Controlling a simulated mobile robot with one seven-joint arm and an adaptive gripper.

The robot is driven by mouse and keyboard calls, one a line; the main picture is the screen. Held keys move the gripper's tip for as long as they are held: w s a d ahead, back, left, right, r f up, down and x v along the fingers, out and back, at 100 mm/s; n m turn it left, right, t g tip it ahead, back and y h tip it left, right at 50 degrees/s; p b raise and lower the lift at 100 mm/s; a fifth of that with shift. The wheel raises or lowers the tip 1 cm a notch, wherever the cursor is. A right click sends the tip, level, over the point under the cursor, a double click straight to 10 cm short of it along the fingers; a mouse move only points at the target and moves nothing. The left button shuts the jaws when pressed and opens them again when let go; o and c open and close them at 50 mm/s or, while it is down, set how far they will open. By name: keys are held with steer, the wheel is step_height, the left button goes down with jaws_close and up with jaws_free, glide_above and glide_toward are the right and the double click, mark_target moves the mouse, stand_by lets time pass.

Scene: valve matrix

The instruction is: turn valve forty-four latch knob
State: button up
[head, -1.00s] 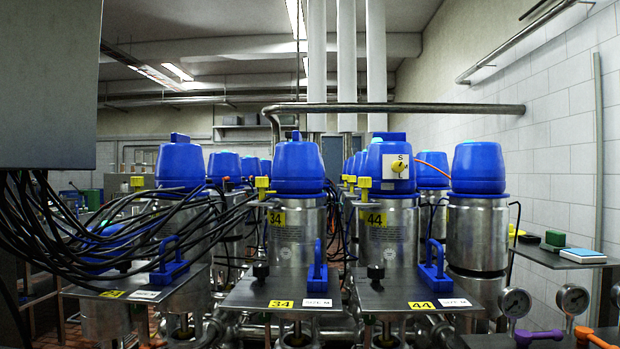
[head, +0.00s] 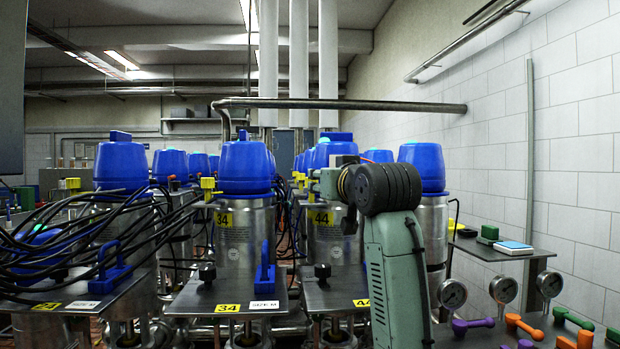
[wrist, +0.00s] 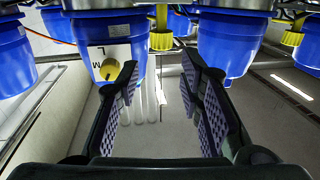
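Valve 44 (head: 330,235) is a steel cylinder with a yellow 44 label and a blue cap (head: 338,137). In the head view my gripper and wrist cover the front of that cap, hiding the knob. The wrist view looks upside down. There the yellow latch knob (wrist: 109,69) sits on a white lettered plate (wrist: 97,54) on the blue cap (wrist: 128,27). My gripper (wrist: 160,62) is open and empty, its two padded fingers apart. I cannot tell the depth gap.
Valve 34 (head: 244,235) stands left of valve 44, with black cables further left. A yellow connector (wrist: 161,40) shows between two blue caps in the wrist view. Gauges (head: 452,293) and coloured handles (head: 472,325) are at the lower right. A side table (head: 480,250) stands by the wall.

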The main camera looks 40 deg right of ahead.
steer(key=p+x, duration=0.4)
steer(key=x, duration=0.4)
steer(key=shift+w+d+r, duration=0.1)
steer(key=shift+w, duration=0.3)
steer(key=shift+x, duration=0.75)
steer(key=shift+c, duration=0.3)
jaws_close()
